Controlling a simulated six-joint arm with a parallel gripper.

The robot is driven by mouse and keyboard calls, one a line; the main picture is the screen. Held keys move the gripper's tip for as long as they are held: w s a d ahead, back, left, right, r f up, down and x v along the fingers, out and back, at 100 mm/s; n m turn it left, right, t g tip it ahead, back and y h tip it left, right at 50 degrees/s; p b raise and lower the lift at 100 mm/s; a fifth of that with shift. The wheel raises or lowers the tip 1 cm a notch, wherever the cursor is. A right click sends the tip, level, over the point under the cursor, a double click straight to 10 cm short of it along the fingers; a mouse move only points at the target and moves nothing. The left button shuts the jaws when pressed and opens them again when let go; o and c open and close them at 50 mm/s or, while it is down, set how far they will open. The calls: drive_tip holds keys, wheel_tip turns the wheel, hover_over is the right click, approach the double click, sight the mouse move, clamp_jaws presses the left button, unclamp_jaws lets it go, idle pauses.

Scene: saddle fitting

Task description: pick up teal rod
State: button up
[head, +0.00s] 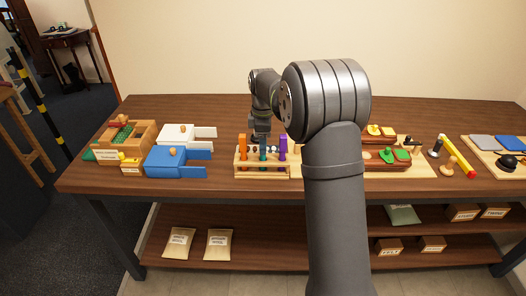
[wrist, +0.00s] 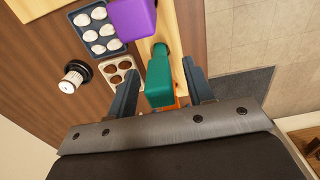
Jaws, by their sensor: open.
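The teal rod (head: 262,154) stands in a light wooden rack (head: 262,176) between an orange rod (head: 243,147) and a purple rod (head: 283,145). In the wrist view the teal rod (wrist: 160,82) has a square-sided top and sits between the two dark fingers of my gripper (wrist: 161,84). The fingers are open, with a visible gap on each side of the rod. In the head view my gripper (head: 261,134) is right above the teal rod, partly hidden by its own wrist.
An egg tray (wrist: 97,28) and a brown-cupped tray (wrist: 120,72) lie beside the rack. Blue (head: 166,163) and white (head: 178,136) boxes stand left; a board with boat-like pieces (head: 422,169) lies right.

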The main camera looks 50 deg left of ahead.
clamp_jaws()
